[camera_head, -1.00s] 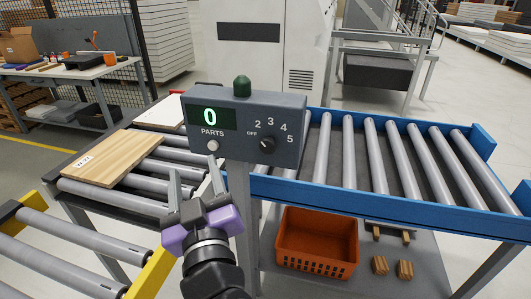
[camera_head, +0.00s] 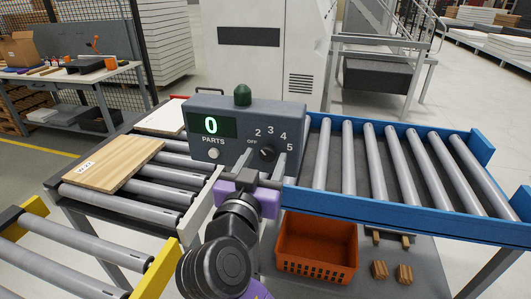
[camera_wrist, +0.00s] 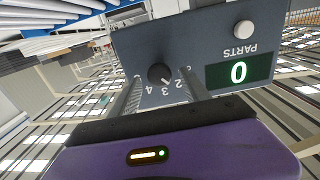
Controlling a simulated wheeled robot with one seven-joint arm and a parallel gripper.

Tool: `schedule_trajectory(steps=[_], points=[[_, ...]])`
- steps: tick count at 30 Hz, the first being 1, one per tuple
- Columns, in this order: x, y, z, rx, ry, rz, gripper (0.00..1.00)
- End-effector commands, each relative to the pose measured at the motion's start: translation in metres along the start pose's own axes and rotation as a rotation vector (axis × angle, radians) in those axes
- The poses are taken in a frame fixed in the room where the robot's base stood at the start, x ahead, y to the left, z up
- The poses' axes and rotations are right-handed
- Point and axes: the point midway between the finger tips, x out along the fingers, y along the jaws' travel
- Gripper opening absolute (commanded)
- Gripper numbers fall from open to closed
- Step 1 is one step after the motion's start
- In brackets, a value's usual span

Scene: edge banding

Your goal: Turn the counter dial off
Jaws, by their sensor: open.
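The grey counter box (camera_head: 222,150) shows a green 0 above PARTS. Its black dial (camera_head: 265,153) sits on the right of the face, ringed by OFF and numbers from 2 to 5. The dial (camera_wrist: 159,73) appears upside down in the wrist view. Its pale pointer mark seems to face near the 2, but it is too small to be sure. My gripper (camera_head: 265,158) is open in front of the box, one finger either side of the dial. In the wrist view the fingers (camera_wrist: 160,82) flank the dial with gaps; contact cannot be told. The OFF label is hidden there.
A white button (camera_head: 213,154) is left of the dial and a green dome (camera_head: 242,95) tops the box. A blue-railed roller conveyor (camera_head: 400,209) runs right. A wooden board (camera_head: 115,166) lies on left rollers. An orange crate (camera_head: 317,250) stands below.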

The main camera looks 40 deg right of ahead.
Motion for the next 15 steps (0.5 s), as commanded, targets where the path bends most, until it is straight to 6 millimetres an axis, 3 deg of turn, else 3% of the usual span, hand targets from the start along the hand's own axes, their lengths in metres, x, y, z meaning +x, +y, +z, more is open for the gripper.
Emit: schedule_trajectory(steps=[4, 13, 15], points=[[0.0118, 0.0001, -0.0006, 0.001, 0.000, 0.000, 0.55], [0.0143, -0.0001, 0.0002, 0.001, 0.000, -0.001, 0.55], [0.0142, -0.0001, 0.0002, 0.001, 0.000, -0.001, 0.43]])
